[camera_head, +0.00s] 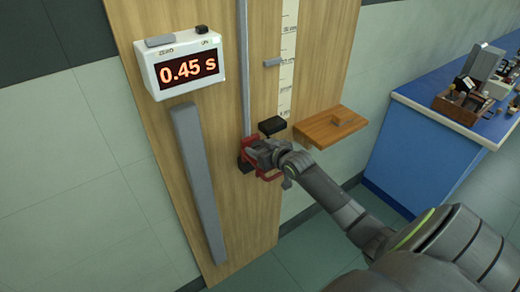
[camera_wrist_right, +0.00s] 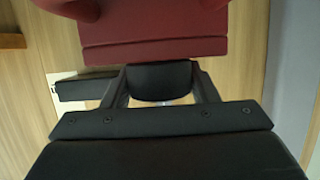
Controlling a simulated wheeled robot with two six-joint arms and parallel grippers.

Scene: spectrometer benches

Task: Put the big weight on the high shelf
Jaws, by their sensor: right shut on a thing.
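My left gripper is out of view.
A black block (camera_head: 272,125) is at the board, just above my right gripper. A white timer (camera_head: 183,65) reads 0.45 s. A grey slanted bar (camera_head: 199,180) is on the left of the board. A blue bench (camera_head: 425,150) with clutter stands at right.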

